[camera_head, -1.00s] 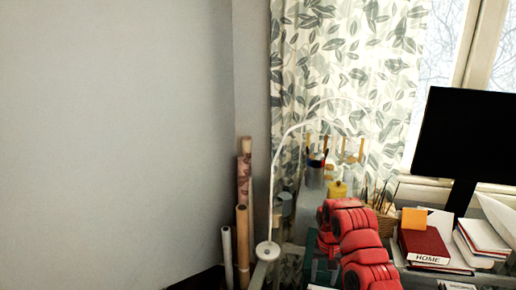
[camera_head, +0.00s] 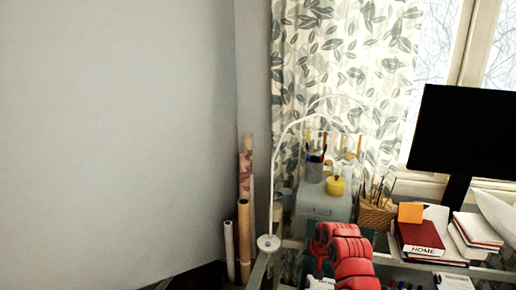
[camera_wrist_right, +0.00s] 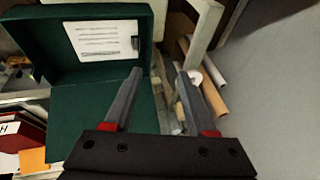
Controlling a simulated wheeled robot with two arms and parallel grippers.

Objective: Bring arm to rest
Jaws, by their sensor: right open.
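My right arm (camera_head: 352,262) is red and comes up from the bottom of the head view, in front of the desk. Its fingertips cannot be made out there. In the right wrist view my right gripper (camera_wrist_right: 160,78) has its two grey fingers apart, with nothing held between them. The fingers show in front of an open dark green box (camera_wrist_right: 95,110) with a white printed sheet (camera_wrist_right: 103,40) on its lid. I cannot tell whether they touch it. My left gripper is not in view.
A white lamp (camera_head: 268,243), a grey box (camera_head: 322,204), a basket (camera_head: 375,215), a red book (camera_head: 420,237) and a black monitor (camera_head: 465,133) crowd the desk. Paper rolls (camera_head: 244,235) stand at the wall. The wall area at left is clear.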

